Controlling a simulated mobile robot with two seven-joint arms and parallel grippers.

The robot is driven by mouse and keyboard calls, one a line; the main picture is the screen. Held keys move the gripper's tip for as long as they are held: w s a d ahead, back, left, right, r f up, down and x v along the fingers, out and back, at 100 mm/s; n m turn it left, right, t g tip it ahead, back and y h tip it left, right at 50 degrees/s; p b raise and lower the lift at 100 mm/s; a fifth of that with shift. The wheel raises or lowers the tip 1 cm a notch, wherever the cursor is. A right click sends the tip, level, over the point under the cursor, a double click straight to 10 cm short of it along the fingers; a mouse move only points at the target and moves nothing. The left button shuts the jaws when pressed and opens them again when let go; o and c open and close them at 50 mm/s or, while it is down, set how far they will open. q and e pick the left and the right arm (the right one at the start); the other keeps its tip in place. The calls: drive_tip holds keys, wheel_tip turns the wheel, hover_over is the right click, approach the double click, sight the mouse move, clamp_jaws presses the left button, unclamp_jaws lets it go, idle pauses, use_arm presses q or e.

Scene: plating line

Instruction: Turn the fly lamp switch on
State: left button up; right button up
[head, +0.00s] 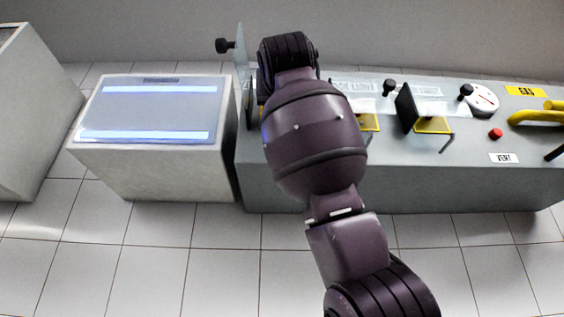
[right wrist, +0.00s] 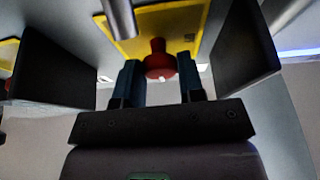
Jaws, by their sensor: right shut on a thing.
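In the right wrist view a red knob (right wrist: 159,60) stands on a yellow plate (right wrist: 128,42), between two dark upright panels. My right gripper (right wrist: 160,74) is shut on the red knob, with one finger on each side of it. In the head view my right arm covers this place, so the knob and fingertips are hidden there. A pale box (head: 150,112) on the left, possibly the fly lamp, has two glowing bluish-white strips. My left gripper is in neither view.
The dark panels (right wrist: 52,68) stand close on both sides of my gripper. A metal rod (right wrist: 119,17) is near the knob. The grey counter (head: 400,188) also carries more yellow plates (head: 432,125), a clear upright panel (head: 241,60), a dial (head: 482,99), a red button (head: 495,133) and yellow pipes (head: 535,114).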

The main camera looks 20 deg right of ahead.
drive_tip(key=shift+m, duration=0.4)
drive_tip(key=o, duration=0.9)
drive_tip(key=shift+s+a+f+b, duration=0.2)
drive_tip(key=shift+s+b, duration=0.1)
drive_tip(key=shift+s, duration=0.15)
drive_tip(key=b+v, duration=0.3)
drive_tip(key=v, duration=0.6)
drive_tip(key=shift+s+a+f, duration=0.15)
drive_tip(key=shift+s+f, duration=0.05)
drive_tip(key=shift+s, duration=0.1)
